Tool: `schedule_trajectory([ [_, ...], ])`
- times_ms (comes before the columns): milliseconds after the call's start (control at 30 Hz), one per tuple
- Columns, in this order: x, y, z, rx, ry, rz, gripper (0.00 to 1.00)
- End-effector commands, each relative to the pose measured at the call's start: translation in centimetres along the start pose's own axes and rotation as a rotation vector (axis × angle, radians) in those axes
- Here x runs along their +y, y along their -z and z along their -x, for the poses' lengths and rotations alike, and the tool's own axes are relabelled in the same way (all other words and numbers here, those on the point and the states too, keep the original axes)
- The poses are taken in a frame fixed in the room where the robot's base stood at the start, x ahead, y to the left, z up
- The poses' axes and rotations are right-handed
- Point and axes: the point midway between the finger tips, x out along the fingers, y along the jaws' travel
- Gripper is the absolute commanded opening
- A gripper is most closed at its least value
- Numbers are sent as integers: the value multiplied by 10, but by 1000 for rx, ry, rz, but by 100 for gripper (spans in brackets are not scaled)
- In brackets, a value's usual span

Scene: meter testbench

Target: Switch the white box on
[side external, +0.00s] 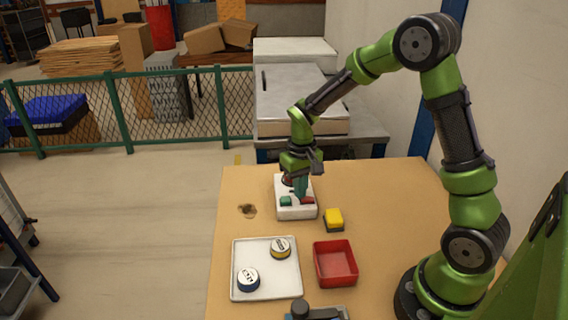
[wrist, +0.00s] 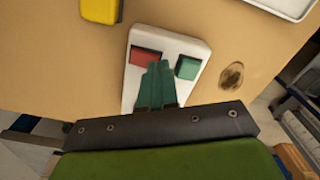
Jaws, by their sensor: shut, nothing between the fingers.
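The white box (side external: 297,212) lies near the far edge of the table, with a green button (side external: 286,201) and a red button (side external: 308,200) on its top. In the wrist view the white box (wrist: 196,46) shows its red button (wrist: 146,57) on the left and green button (wrist: 188,68) on the right. My gripper (side external: 301,196) is shut and empty, pointing down over the box. In the wrist view its teal fingertips (wrist: 159,66) lie between the two buttons. I cannot tell whether they touch the box. The fingers hide part of its top.
A yellow block (side external: 334,217) sits right of the box; it also shows in the wrist view (wrist: 101,10). A white tray (side external: 240,285) with two round meters (side external: 280,248) and a red bin (side external: 335,279) stand nearer. A dark hole-like mark (side external: 247,210) is left of the box.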

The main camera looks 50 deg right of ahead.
Motion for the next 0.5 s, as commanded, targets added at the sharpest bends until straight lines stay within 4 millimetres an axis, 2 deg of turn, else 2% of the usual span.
schedule_trajectory([
  [500, 0, 0, -4, 0, 0, 0, 0],
])
